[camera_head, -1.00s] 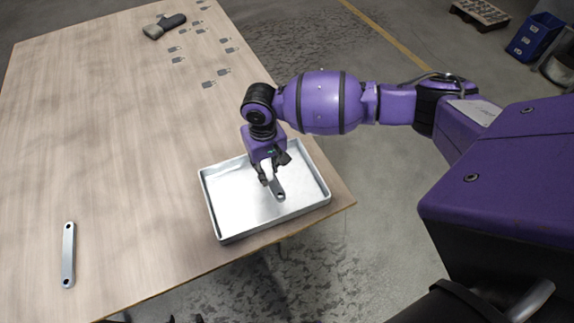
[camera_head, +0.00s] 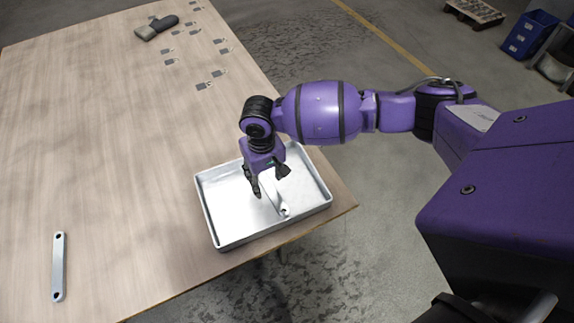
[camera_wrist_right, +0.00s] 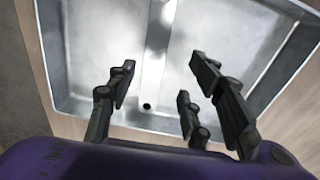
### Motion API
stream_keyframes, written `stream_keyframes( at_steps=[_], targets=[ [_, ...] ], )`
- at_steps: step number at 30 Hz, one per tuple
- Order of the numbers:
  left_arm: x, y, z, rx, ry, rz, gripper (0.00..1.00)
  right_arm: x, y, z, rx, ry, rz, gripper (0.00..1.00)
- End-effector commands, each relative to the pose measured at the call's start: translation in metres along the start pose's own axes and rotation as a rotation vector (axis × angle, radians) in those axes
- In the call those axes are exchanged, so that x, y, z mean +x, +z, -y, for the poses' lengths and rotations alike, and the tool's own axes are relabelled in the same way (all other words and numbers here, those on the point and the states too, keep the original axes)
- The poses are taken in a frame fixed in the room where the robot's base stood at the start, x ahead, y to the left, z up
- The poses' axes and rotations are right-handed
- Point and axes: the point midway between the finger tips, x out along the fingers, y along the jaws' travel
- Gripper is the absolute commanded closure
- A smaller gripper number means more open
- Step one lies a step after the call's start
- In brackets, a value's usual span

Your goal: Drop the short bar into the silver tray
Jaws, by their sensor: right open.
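The silver tray (camera_head: 204,208) sits on the table's near right corner; its floor and walls also fill much of the right wrist view (camera_wrist_right: 84,50). A short bar (camera_head: 281,206) with a hole at its near end is in the tray, its far part partly hidden by my gripper. In the right wrist view the bar (camera_wrist_right: 155,65) runs between the fingers, apart from them, and looks to lie on the tray floor. My right gripper (camera_head: 268,184) is open above the tray, fingers pointing down, holding nothing. My left gripper is out of view.
A longer metal bar (camera_head: 58,268) lies on the wooden table (camera_head: 120,160) at the left. Several small grey brackets (camera_head: 219,73) and a dark grey and beige object (camera_head: 158,27) lie toward the far end. The table's middle is clear.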

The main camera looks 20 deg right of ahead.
Motion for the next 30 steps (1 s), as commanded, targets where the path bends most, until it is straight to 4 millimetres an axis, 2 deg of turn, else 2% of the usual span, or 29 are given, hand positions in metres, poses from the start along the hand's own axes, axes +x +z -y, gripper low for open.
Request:
stream_keyframes(
  at_steps=[4,7,15,21,25,30],
  targets=[
    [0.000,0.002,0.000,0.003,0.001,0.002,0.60,-0.007,-0.002,0.001,-0.001,0.000,-0.004,0.53],
    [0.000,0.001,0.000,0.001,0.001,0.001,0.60,-0.020,-0.003,0.000,-0.002,-0.001,-0.007,0.53],
    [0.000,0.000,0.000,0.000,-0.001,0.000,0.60,-0.077,-0.003,0.000,-0.002,0.000,-0.007,0.53],
    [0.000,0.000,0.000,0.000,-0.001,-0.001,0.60,-0.110,-0.002,0.000,-0.002,0.000,-0.006,0.53],
    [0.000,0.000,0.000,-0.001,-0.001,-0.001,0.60,-0.120,-0.002,0.000,-0.001,0.000,-0.005,0.53],
    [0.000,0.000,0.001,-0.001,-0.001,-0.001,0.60,-0.123,-0.002,0.001,-0.001,0.000,-0.004,0.53]
  ],
)
